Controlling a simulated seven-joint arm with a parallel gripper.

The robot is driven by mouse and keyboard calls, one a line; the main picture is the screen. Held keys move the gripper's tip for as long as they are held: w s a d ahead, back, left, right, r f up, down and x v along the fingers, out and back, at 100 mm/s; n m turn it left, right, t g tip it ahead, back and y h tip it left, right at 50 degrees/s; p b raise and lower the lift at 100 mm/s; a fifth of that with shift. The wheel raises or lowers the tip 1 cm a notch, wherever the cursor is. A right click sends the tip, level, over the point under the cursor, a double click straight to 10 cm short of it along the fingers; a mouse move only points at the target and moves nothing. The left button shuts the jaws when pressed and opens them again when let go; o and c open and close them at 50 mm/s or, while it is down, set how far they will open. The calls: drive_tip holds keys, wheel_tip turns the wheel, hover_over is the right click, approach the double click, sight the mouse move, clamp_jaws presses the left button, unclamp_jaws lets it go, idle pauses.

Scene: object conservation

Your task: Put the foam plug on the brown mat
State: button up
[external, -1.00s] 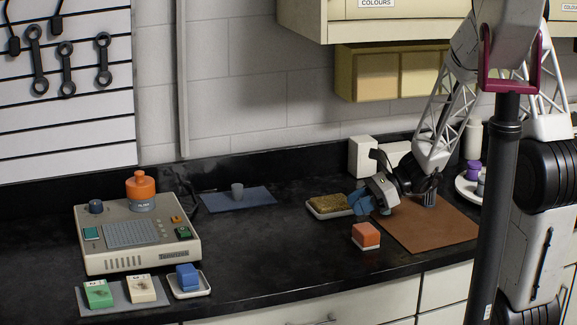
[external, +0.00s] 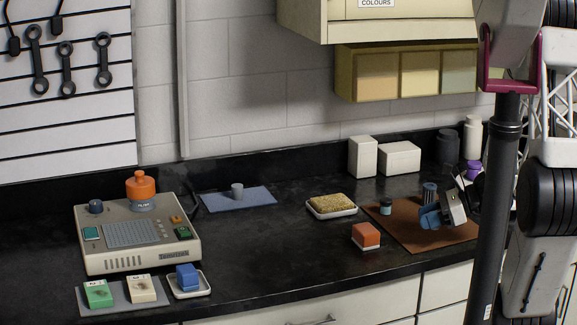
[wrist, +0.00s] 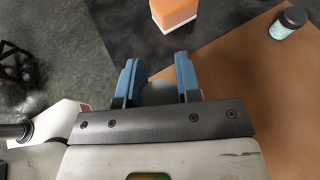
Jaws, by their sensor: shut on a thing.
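My gripper (external: 440,215) is low over the right half of the brown mat (external: 400,231) in the external view. In the wrist view its blue fingers (wrist: 158,80) are shut on a grey rounded thing (wrist: 158,92), of which only part shows between them. I cannot tell for certain whether it is the foam plug. A small grey cylinder (external: 237,191) stands on the blue mat (external: 262,198) at the back. A small teal jar with a dark lid (external: 385,207) stands on the brown mat; a jar there also shows in the wrist view (wrist: 288,24). A blue-grey cylinder (external: 430,189) stands behind the gripper.
An orange block (external: 366,236) stands just left of the brown mat. A sponge on a white dish (external: 331,206) lies behind it. A beige device (external: 137,240) and a blue block on a dish (external: 188,278) are at left. The counter's middle is clear.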

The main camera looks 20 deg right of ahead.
drive_tip(key=shift+s+d+f+m+t+h, duration=0.15)
drive_tip(key=shift+s+d, duration=0.25)
drive_tip(key=shift+s, duration=0.45)
drive_tip(key=shift+s+d+f+m+t+h, duration=0.1)
drive_tip(key=shift+s+d+m+t+h, duration=0.2)
drive_tip(key=shift+s, duration=0.5)
drive_tip(key=shift+w, duration=0.15)
hover_over(409, 225)
drive_tip(key=shift+f, duration=0.7)
drive_tip(key=shift+f, duration=1.75)
drive_tip(key=shift+f, duration=0.15)
drive_tip(key=o, duration=0.9)
